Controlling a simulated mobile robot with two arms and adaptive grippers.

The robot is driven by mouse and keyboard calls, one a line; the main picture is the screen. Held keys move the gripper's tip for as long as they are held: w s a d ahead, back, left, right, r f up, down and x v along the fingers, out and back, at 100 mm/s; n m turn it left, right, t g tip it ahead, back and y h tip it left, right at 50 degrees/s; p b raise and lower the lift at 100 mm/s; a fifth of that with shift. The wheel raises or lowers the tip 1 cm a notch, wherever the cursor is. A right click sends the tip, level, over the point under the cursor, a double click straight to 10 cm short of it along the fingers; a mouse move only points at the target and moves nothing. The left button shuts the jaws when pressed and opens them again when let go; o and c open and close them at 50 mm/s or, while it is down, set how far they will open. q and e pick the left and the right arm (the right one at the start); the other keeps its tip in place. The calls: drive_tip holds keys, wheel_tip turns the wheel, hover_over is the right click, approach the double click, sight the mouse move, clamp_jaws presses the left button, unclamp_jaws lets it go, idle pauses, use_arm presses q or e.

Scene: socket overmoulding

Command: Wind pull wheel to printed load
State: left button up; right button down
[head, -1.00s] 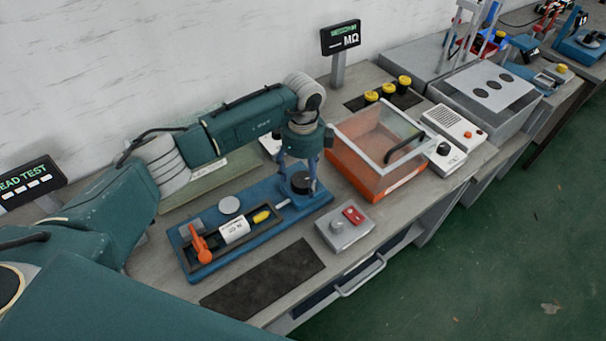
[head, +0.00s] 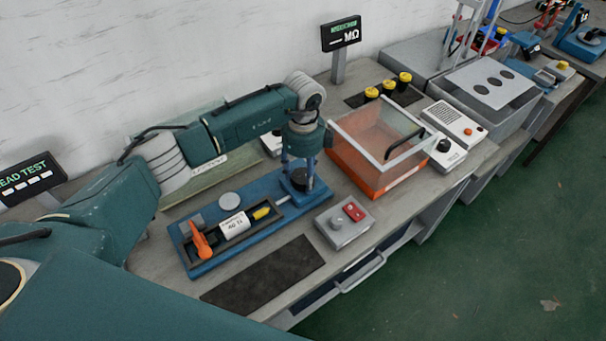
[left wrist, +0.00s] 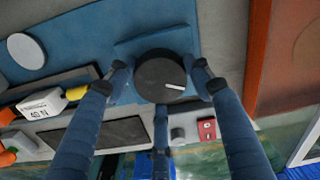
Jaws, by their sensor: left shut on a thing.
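The black pull wheel (head: 299,176) sits at the right end of the blue test fixture (head: 205,268). My left gripper (head: 300,186) points down over it and is shut around its rim. In the left wrist view the wheel (left wrist: 155,76) lies between the fingers, with a white mark on its top pointing right. A white block with a printed load label (head: 234,225) lies in the fixture's dark tray; in the left wrist view the label (left wrist: 41,106) seems to read 40 N. A yellow piece (head: 262,214) and an orange clamp (head: 201,242) are beside it. My right gripper is out of view.
A grey box with a red switch (head: 345,224) stands just in front of the fixture. An orange bin with a clear lid (head: 378,180) is close on the right. A dark mat (head: 264,273) lies bare at the front edge. A MΩ display (head: 341,36) stands behind.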

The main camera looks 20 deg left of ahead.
sight(303, 175)
use_arm(q)
drive_tip(key=m+b, duration=0.3)
drive_tip(key=m, duration=0.1)
drive_tip(key=shift+f, duration=0.15)
drive_tip(key=m+b, duration=0.3)
drive_tip(key=m, duration=0.1)
drive_tip(key=shift+m+b, duration=0.3)
drive_tip(key=shift+m, duration=0.3)
drive_tip(key=shift+r, duration=0.2)
drive_tip(key=o, duration=1.2)
drive_tip(key=shift+c, duration=0.2)
wheel_tip(303, 175, up, 12)
